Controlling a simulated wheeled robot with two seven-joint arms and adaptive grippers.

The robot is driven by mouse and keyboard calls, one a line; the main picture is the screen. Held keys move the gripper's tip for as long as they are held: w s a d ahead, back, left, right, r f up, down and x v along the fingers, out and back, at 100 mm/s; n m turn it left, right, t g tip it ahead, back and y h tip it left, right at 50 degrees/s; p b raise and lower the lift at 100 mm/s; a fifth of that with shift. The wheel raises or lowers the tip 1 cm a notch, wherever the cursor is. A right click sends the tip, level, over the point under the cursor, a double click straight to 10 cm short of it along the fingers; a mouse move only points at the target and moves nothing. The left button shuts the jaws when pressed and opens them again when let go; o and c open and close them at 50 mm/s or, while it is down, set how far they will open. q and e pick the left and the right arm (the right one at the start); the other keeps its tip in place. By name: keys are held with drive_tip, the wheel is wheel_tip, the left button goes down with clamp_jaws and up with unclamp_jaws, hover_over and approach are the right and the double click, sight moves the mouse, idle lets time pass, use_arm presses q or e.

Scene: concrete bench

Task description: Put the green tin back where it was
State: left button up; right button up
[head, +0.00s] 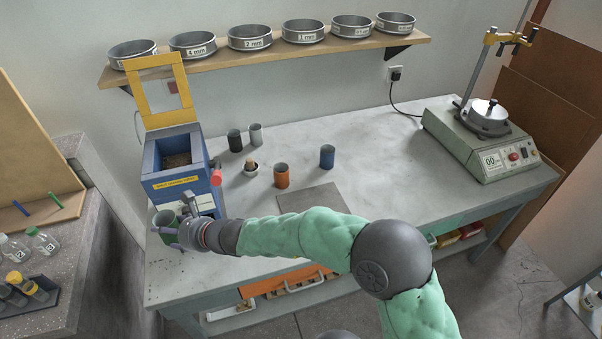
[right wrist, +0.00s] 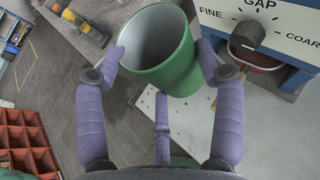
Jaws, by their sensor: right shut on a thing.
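The green tin (head: 163,219) is at the front left of the bench, in front of the blue machine. My right gripper (head: 178,233) is shut on it. In the right wrist view the green tin (right wrist: 172,62) is tilted in the picture, with its open mouth and pale inside showing; no contents show. The purple fingers of my right gripper (right wrist: 163,70) press on either side of it. The machine's black GAP knob (right wrist: 247,36) is just right of the tin. I cannot tell whether the tin's base touches the bench. My left gripper is not in view.
The blue machine (head: 178,182) has a raised yellow frame. A dark tin (head: 235,141), grey tin (head: 255,134), orange tin (head: 281,177), blue tin (head: 327,157) and small white bowl (head: 251,170) stand on the bench (head: 390,150). A flat grey plate (head: 312,198) lies near the front.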

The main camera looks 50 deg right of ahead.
wheel_tip(320, 180, down, 3)
drive_tip(key=shift+r+b, duration=0.1)
drive_tip(key=shift+b, duration=0.85)
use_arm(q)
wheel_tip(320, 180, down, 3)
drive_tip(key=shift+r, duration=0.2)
use_arm(e)
drive_tip(key=shift+r, duration=0.2)
drive_tip(key=shift+a, duration=0.1)
